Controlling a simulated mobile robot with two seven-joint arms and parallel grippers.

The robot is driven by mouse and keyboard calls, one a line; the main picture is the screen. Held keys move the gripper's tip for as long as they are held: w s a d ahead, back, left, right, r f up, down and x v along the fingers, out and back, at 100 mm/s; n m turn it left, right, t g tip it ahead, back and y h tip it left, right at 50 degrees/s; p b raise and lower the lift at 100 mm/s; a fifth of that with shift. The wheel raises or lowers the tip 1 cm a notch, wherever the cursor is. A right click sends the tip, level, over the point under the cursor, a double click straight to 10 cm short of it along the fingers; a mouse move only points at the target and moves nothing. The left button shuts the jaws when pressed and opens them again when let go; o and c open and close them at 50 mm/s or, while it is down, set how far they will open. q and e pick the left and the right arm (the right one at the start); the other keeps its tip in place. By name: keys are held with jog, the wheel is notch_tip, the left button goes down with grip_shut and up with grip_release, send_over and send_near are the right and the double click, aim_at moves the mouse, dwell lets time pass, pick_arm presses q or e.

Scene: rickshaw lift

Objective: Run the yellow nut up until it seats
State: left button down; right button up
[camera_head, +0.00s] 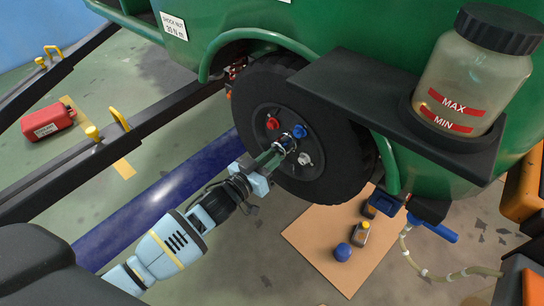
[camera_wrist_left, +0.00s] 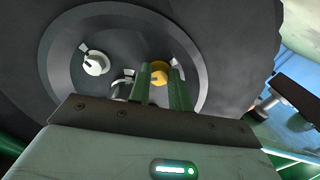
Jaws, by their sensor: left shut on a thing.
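The yellow nut (camera_wrist_left: 160,73) is on the wheel hub (camera_wrist_left: 72,62), between the two green fingers of my left gripper (camera_wrist_left: 161,88). In the head view my left gripper (camera_head: 284,146) reaches the hub from the lower left and hides the yellow nut. It is shut on the nut. How far the nut sits from the hub face cannot be told. A white nut (camera_head: 305,158), also in the wrist view (camera_wrist_left: 96,63), a blue nut (camera_head: 299,131) and a red nut (camera_head: 272,123) are on the hub. My right gripper is not in view.
The black tyre (camera_head: 345,150) surrounds the hub under the green body (camera_head: 330,25). A black shelf (camera_head: 350,90) with a fluid bottle (camera_head: 468,85) juts out at right. A cardboard sheet (camera_head: 318,260) with small items lies below.

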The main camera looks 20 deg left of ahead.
pick_arm(q)
jog(key=m, duration=0.7)
jog(key=m+p, duration=0.1)
jog(key=m, duration=1.4)
jog(key=shift+w+a+r+m, duration=0.1)
jog(key=shift+a+r+m, duration=0.05)
jog(key=shift+a+m, duration=0.15)
dwell(0.4)
jog(key=c, duration=1.3)
grip_release()
jog(key=shift+a+r, duration=0.1)
jog(key=shift+r, duration=0.1)
jog(key=shift+p, duration=0.3)
